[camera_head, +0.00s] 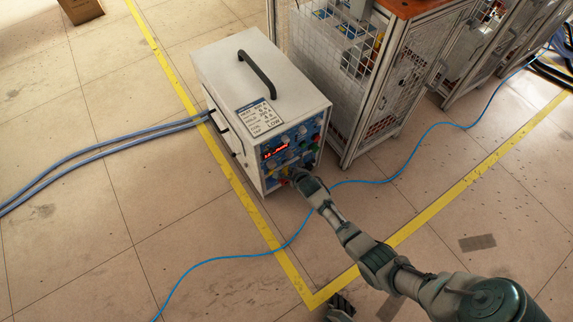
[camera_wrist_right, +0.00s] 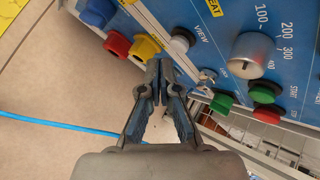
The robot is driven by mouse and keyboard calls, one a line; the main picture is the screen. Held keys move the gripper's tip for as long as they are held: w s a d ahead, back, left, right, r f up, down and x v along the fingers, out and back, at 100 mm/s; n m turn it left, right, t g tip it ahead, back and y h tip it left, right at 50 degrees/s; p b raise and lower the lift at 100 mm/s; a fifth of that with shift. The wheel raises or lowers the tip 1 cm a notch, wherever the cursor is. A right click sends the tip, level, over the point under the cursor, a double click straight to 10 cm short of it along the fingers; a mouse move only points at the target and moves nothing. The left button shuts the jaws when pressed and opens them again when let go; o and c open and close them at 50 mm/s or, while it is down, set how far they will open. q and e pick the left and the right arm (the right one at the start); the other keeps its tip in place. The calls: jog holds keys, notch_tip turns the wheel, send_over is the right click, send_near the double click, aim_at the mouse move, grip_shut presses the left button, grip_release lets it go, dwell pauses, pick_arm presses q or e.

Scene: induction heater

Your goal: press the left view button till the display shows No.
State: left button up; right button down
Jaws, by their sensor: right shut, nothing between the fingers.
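The induction heater (camera_head: 238,80) is a white box with a black handle and a blue control panel. Its small red display (camera_head: 275,150) is lit, but its text is too small to read. My right gripper (camera_head: 292,174) is at the lower part of the panel and hides some of it. In the right wrist view its fingertips (camera_wrist_right: 160,72) are shut and empty. The white left view button (camera_wrist_right: 181,41) is at the left end of the VIEW label, just beyond and right of the fingertips. A gap shows between them there.
Yellow (camera_wrist_right: 145,48), red (camera_wrist_right: 117,44), and green (camera_wrist_right: 221,103) controls surround the fingertips. A caged bench (camera_head: 345,85) stands right of the heater. A blue cable (camera_head: 400,172) crosses the floor. The floor at left is mostly open.

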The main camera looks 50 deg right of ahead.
jog(key=shift+w, duration=0.2)
jog(key=shift+w+d+r, duration=0.1)
jog(key=shift+w+r, duration=0.05)
jog(key=shift+w, duration=0.1)
jog(key=shift+w+d, duration=0.15)
jog(key=shift+w, duration=0.25)
dwell(0.8)
dwell(0.3)
jog(key=shift+s+a+p, duration=0.25)
jog(key=shift+s+p, duration=0.3)
jog(key=shift+s, duration=0.3)
